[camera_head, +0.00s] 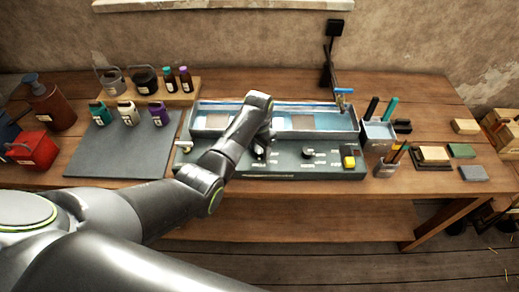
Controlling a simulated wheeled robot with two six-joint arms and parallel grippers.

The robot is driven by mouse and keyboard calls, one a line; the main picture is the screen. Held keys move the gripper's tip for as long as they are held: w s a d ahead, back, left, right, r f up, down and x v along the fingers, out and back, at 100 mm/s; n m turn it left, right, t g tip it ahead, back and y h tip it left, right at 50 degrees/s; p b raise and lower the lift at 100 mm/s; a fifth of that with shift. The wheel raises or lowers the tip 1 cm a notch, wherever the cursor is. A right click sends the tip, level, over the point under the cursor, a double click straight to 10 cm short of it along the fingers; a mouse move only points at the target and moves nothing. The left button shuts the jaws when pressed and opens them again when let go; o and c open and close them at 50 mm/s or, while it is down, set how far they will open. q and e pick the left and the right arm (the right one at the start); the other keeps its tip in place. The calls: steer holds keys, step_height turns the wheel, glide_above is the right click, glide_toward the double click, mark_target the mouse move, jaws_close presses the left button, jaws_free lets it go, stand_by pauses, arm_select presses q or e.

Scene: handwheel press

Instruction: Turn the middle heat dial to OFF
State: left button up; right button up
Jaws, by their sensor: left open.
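The long dark green control panel (285,172) runs along the front of the heated trough unit on the bench. A black dial (308,153) with small white labels shows right of my arm. My left gripper (260,144) is open and points down over the panel's middle. A dark shape directly under it may be a dial, partly hidden by the gripper. Whether the fingers touch it is too small to tell. My forearm covers the panel's left part, so any dial there is hidden. The dial pointers are too small to read. My right gripper is not in view.
A yellow knob (348,161) sits at the panel's right end, and a brass tap (343,96) stands behind it. Pen holders (378,135) stand close on the right. A grey mat (122,152) with several small bottles lies to the left.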

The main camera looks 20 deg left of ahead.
arm_select(q)
steer(key=shift+f, duration=0.1)
steer(key=shift+w, duration=0.15)
steer(key=shift+c, duration=0.4)
steer(key=c, duration=0.9)
